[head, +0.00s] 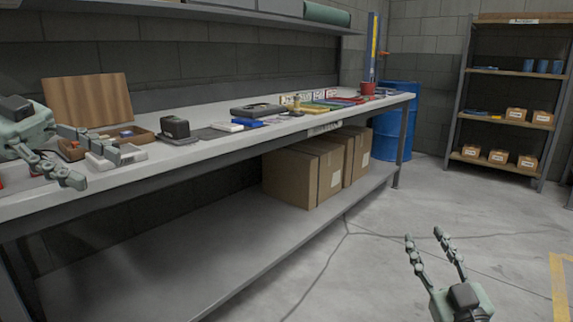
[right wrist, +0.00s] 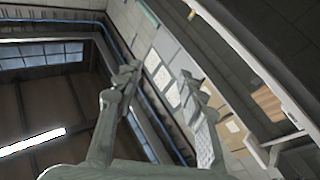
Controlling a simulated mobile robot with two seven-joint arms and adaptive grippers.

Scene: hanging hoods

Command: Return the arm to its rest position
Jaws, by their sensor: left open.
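My left gripper (head: 80,158) is at the left edge of the head view, over the near left part of the workbench (head: 190,152). Its fingers are spread and hold nothing that I can see. My right gripper (head: 425,237) points upward in front of the bare floor at the lower right, well clear of the bench. Its fingers are apart with nothing between them. The right wrist view shows the same spread fingers (right wrist: 155,85) with empty space between them.
The bench holds a wooden board (head: 88,103), a black device (head: 175,127), a dark case (head: 257,110) and a red pot (head: 368,88). Cardboard boxes (head: 300,175) sit on its lower shelf. A blue barrel (head: 392,140) and a shelving rack (head: 508,97) stand behind. The floor right of the bench is open.

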